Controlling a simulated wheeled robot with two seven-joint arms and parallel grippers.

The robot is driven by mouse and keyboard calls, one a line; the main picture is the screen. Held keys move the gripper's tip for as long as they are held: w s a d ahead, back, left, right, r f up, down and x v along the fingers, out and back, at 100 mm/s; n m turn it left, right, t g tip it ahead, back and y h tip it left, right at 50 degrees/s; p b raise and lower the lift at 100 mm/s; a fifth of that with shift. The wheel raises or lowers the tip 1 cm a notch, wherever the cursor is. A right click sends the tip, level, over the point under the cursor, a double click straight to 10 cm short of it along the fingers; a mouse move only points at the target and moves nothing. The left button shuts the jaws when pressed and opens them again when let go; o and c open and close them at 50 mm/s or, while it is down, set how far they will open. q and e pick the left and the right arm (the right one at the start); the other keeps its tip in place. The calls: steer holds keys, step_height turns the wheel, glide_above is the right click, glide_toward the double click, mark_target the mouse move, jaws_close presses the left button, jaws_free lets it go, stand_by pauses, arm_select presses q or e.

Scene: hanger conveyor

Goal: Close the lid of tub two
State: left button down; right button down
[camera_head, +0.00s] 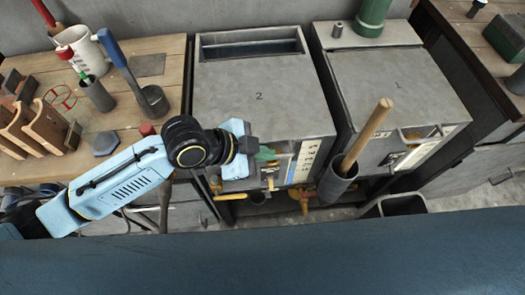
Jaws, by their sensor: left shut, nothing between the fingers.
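Tub two (222,103) is a grey metal box near the middle, with a "2" marked on its flat grey top. A long dark rectangular opening (250,47) shows along the back of that top. Whether the grey panel is the lid slid forward, I cannot tell. My left gripper (268,154) is at the front edge of tub two, its fingers shut and empty. It hides part of the front edge, and I cannot tell whether it touches the tub. My right gripper is not in view.
Tub one (400,85) stands close on the right. A dark cup (335,185) with a wooden handle (366,135) is in front, between the tubs. A wooden bench (150,85) with tools is at the left. A dark blue surface (300,255) fills the bottom.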

arm_select(q)
steer(key=shift+s+a+f, duration=0.25)
steer(key=shift+f, duration=0.4)
steer(key=s+a+r+p, duration=0.2)
steer(key=a+r+p, duration=0.3)
steer(key=r, duration=0.7)
steer(key=shift+a+p, duration=0.35)
steer(key=shift+a, duration=0.45)
steer(key=shift+r, duration=0.1)
